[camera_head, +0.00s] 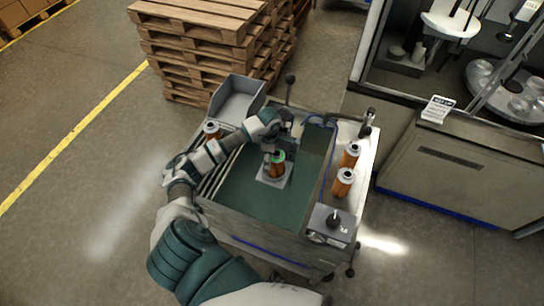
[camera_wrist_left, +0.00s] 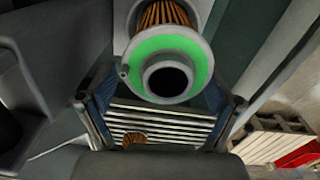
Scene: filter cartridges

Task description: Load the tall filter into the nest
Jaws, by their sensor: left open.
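A filter cartridge (camera_head: 278,163) with orange pleats and a green top ring stands upright on a light grey plate (camera_head: 262,180), which looks like the nest, on the cart. How deep it sits there is hidden. In the left wrist view its green ring (camera_wrist_left: 170,60) and dark centre hole show close up. My left gripper (camera_wrist_left: 160,112) is open, its two fingers spread below the ring in that view, with nothing held between them. In the head view this gripper (camera_head: 284,138) is just behind the filter's top. My right gripper is not in view.
Two orange filters (camera_head: 350,155) (camera_head: 343,183) stand on the cart's right side. Another (camera_head: 211,130) stands on the left, by slatted rails (camera_wrist_left: 160,118). An empty grey bin (camera_head: 238,100) sits at the back left. A grey box with a black knob (camera_head: 333,222) is front right. The green mat (camera_head: 245,205) has free room.

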